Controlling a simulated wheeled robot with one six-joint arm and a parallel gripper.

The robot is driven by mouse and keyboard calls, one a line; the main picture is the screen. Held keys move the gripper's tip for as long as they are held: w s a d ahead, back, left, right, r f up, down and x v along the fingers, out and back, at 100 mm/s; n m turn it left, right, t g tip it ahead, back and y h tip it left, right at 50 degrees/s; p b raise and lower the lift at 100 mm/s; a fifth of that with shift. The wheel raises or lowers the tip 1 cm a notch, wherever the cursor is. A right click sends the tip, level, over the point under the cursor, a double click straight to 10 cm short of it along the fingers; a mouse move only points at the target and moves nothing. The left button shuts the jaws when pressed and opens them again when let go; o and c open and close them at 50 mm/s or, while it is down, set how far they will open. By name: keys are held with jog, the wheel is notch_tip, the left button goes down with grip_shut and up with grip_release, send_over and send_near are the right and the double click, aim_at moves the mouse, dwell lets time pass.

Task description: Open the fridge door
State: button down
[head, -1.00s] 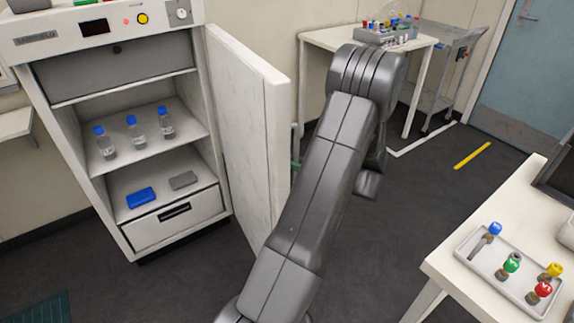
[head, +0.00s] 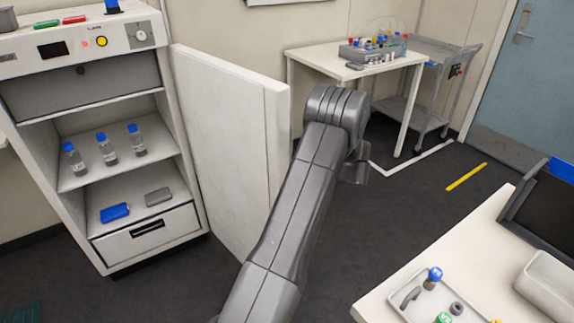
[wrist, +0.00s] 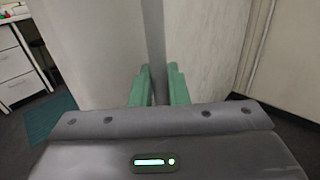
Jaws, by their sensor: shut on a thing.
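The white fridge (head: 18,88) stands at the left of the head view with its door (head: 228,135) swung wide open to the right, its inner face showing. My gripper (wrist: 158,86) has green fingers on both sides of a grey vertical door handle (wrist: 154,35) in the wrist view and is shut on it. In the head view my arm reaches past the door's free edge; the gripper and handle are hidden behind the door and arm.
Blue-capped bottles (head: 107,150) stand on a fridge shelf. A white bench (head: 400,290) with a tray of coloured-cap items is at lower right. A small table (head: 320,62) and a grey cart (head: 425,100) stand at the back. The dark floor between is clear.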

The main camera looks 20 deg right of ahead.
jog(key=c, duration=1.5)
grip_release()
jog(key=v, duration=1.3)
jog(key=shift+s+d+b, duration=0.25)
jog(key=shift+d+b, duration=0.05)
jog(key=x, duration=1.4)
jog(key=shift+p, duration=0.3)
